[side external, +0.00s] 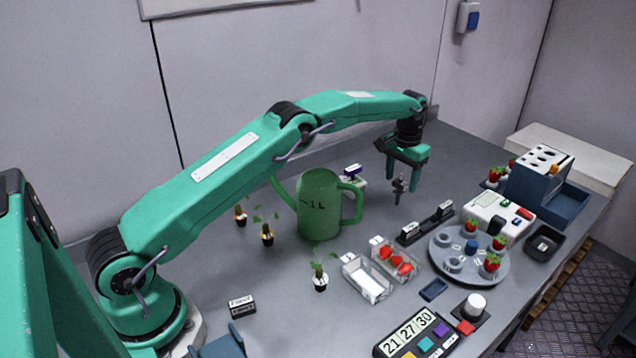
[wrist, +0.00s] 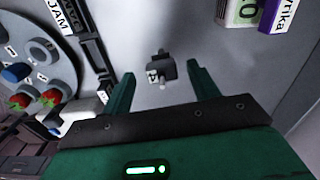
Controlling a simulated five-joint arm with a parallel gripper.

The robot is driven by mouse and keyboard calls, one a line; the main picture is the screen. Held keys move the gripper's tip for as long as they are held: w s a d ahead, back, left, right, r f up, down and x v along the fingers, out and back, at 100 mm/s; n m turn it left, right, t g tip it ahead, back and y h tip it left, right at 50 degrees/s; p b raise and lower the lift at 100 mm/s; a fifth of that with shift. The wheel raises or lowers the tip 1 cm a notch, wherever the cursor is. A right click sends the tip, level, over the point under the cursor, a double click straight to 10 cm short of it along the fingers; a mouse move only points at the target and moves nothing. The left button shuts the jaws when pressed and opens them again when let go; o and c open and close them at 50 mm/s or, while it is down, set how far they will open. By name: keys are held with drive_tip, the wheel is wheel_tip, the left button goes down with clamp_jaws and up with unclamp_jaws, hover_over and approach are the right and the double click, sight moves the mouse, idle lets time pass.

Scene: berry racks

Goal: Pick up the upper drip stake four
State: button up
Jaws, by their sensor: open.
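A small dark grey stake (side external: 399,184) stands upright on the grey table just below my gripper (side external: 405,182). In the wrist view the stake (wrist: 161,66) shows a blocky head with a small white label whose mark is too small to read surely. My gripper (wrist: 160,72) is open, with one green finger on each side of the stake and a gap on both sides. Nothing is held. No second stake like it is clearly seen, so I cannot confirm the number four.
A green jug (side external: 319,205) stands left of the stake. A black rail (side external: 426,224) and a round grey tray (side external: 468,277) with strawberries lie nearer the camera. A white and purple box (wrist: 280,14) is at the wrist view's upper right. Table around the stake is clear.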

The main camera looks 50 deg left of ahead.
sight(400, 182)
drive_tip(key=shift+a+f, duration=0.1)
drive_tip(key=shift+f, duration=2.4)
drive_tip(key=c, duration=1)
drive_tip(key=shift+c, duration=0.2)
drive_tip(key=shift+r, duration=0.15)
drive_tip(key=shift+r, duration=2.05)
drive_tip(key=s+d+r, duration=0.5)
drive_tip(key=d+r, duration=0.1)
drive_tip(key=d, duration=0.4)
drive_tip(key=shift+s+d+r, duration=0.15)
drive_tip(key=shift+s+r, duration=0.15)
drive_tip(key=shift+r, duration=0.05)
